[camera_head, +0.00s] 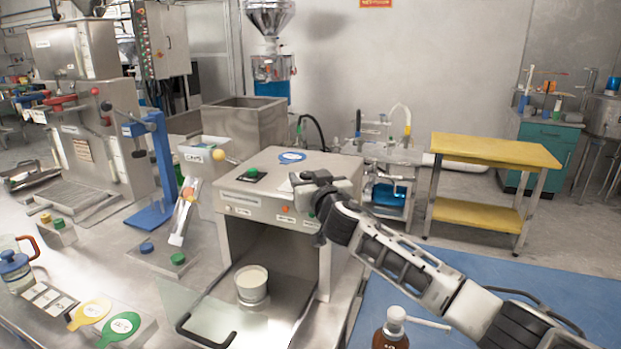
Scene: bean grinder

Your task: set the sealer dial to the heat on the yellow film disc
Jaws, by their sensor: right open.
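The sealer (235,198) is a steel box with an open front in the middle of the counter. A green knob (253,172) sits on its sloped top panel; I cannot tell whether it is the dial, and its setting is too small to read. The yellow film disc (90,311) lies at the lower left beside a green film disc (121,326); their marks are too small to read. My right gripper (308,185) is open over the right side of the sealer's top and hides part of that panel. My left gripper is out of view.
A white cup (251,284) stands on the tray inside the sealer. A blue disc (292,156) lies on the sealer's top. A blue stand (150,165) and glass jug (16,268) are at the left.

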